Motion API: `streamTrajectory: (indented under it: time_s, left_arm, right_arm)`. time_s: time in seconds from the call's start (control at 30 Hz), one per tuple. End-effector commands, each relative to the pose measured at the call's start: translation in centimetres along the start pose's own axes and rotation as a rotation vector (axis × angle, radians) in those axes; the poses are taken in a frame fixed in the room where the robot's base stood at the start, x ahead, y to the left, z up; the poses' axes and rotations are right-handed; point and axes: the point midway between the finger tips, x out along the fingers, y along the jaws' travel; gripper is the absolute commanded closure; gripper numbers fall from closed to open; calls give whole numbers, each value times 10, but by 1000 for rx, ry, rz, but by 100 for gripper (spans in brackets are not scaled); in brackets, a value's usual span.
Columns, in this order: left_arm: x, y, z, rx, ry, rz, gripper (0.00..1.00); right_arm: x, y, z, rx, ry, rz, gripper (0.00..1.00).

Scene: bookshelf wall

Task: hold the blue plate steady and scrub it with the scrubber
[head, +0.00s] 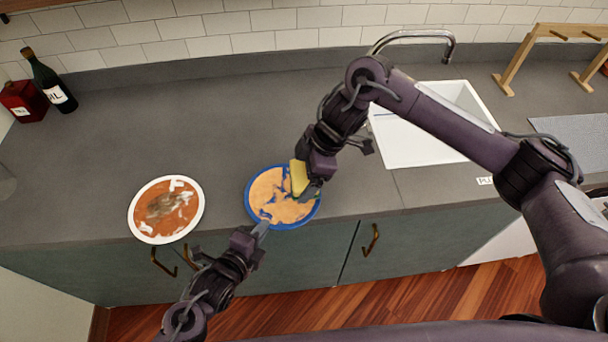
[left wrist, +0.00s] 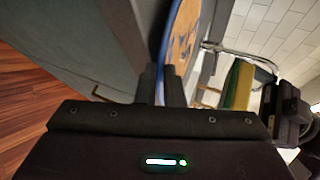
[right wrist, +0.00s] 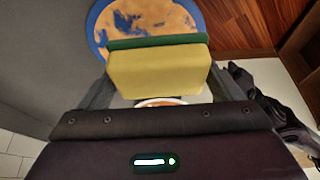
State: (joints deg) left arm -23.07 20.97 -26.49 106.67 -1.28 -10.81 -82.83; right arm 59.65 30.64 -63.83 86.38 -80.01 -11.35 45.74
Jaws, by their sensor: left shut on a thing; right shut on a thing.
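The blue plate (head: 250,207) lies at the front edge of the counter, with an orange stain over most of its face and blue showing in patches. My left gripper (head: 262,229) is shut on the plate's near rim; the left wrist view shows the blue rim (left wrist: 168,40) between its fingers (left wrist: 161,85). My right gripper (head: 308,188) is shut on the scrubber (head: 298,176), a yellow sponge with a green layer. In the right wrist view the scrubber (right wrist: 158,72) sits between the fingers, green side toward the plate (right wrist: 185,12). Whether it touches the plate is unclear.
A white plate (head: 133,222) with orange-brown stains lies to the left on the counter (head: 200,120). A white sink (head: 400,152) with a faucet (head: 448,45) is at the right. A bottle (head: 50,82) and red box (head: 22,100) stand far left. A wooden rack (head: 515,62) is back right.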

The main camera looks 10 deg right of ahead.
Motion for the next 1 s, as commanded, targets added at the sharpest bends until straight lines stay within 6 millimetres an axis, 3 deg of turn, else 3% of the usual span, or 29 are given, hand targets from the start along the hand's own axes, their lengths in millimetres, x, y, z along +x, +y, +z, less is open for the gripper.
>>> streamTrajectory:
  time_s: [0.33, 0.37, 0.53, 0.83, 1.0]
  left_arm:
    - [0, 1, 0, 0, 0, 2, 100]
    - [0, 1, 0, 0, 0, 2, 88]
    - [0, 0, 0, 0, 0, 1, 67]
    - [-2, 0, 0, 0, 0, 1, 67]
    - [-22, 2, 0, 1, 0, 3, 67]
  right_arm:
    - [0, 0, 0, 0, 0, 0, 37]
    - [0, 0, 0, 0, 0, 0, 37]
    - [0, 0, 0, 0, 0, 0, 37]
    - [0, 0, 0, 0, 0, -1, 37]
    - [0, 0, 0, 0, 0, 0, 37]
